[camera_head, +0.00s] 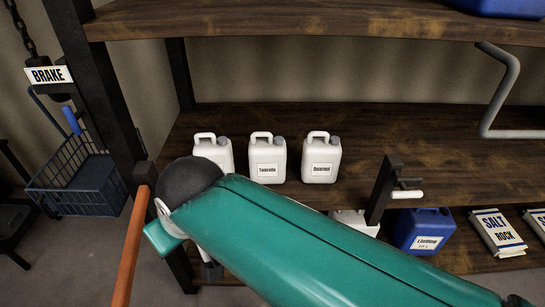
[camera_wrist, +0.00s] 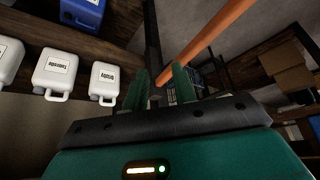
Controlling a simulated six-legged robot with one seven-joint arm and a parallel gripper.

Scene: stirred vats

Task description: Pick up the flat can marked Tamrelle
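A white can with a top handle, grey cap and small label (camera_head: 267,160) stands upright in the middle of three on the shelf. Its label looks like Tamrelle, though the print is small. It also shows upside down in the wrist view (camera_wrist: 57,72), left of my gripper. Beside it are a white can with a different label (camera_head: 321,158) and a white can partly hidden by my arm (camera_head: 215,151). My gripper (camera_wrist: 160,88) has its two green fingers apart with nothing held between them. It is apart from the cans. My arm hides it in the head view.
The wooden shelf (camera_head: 380,130) is clear right of the cans. Below are a blue can (camera_head: 424,232), a salt bag (camera_head: 497,232) and a partly hidden white can (camera_head: 352,220). An orange bar (camera_head: 131,250) and dark post (camera_head: 98,80) stand left, beside a wire basket (camera_head: 75,180).

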